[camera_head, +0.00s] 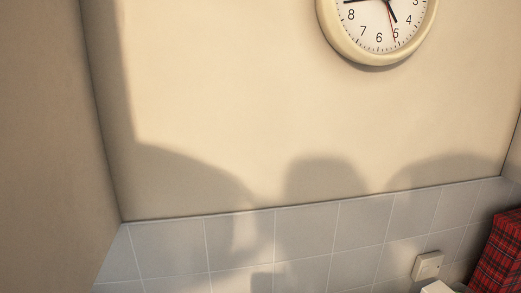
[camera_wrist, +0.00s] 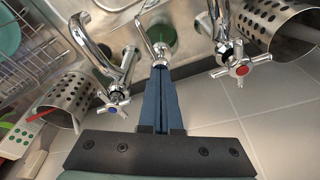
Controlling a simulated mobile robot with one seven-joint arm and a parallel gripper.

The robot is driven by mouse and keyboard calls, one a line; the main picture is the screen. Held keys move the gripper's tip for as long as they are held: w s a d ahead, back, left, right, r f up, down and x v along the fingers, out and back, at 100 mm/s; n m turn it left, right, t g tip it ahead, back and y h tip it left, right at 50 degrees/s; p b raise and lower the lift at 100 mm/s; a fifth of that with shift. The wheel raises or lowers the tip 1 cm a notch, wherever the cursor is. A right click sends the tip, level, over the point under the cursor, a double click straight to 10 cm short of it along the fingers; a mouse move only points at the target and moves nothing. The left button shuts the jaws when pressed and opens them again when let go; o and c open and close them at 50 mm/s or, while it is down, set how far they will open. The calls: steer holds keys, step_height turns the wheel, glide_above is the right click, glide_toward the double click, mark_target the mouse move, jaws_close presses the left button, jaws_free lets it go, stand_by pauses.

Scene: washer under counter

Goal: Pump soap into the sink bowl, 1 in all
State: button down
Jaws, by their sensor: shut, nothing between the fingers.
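In the wrist view, my gripper (camera_wrist: 160,68) is shut and empty, its blue fingers pressed together. Just beyond the fingertips is a chrome pump-like head (camera_wrist: 157,46) with a curved neck and a dark green round part behind it; it looks like the soap dispenser. The tips overlap its near end in the picture; I cannot tell whether they touch. A chrome tap with a blue-marked handle (camera_wrist: 115,98) is on the left, and one with a red-marked handle (camera_wrist: 240,68) is on the right. The sink bowl cannot be clearly made out. The head view shows none of these.
Perforated steel holders stand at left (camera_wrist: 68,98) and right (camera_wrist: 275,22) in the wrist view. A wire rack with a teal dish (camera_wrist: 8,35) is at upper left. The head view shows a wall clock (camera_head: 379,20), a socket (camera_head: 427,266) and a red plaid object (camera_head: 502,258).

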steer(key=shift+s+f, duration=0.1)
steer(key=shift+f, duration=0.25)
steer(key=shift+r, duration=0.15)
steer(key=shift+w+p+v, duration=0.15)
steer(key=shift+p+v, duration=0.5)
steer(key=shift+p, duration=0.05)
steer(key=shift+w+p+v, duration=0.1)
steer(key=shift+p+v, duration=0.55)
steer(key=shift+w+d+r, duration=0.1)
steer(key=p+v, duration=0.4)
steer(key=w+p+v, duration=0.1)
steer(key=p, duration=0.1)
steer(key=shift+s+d+r, duration=0.1)
steer(key=shift+d+r, duration=0.05)
steer(key=shift+r, duration=0.4)
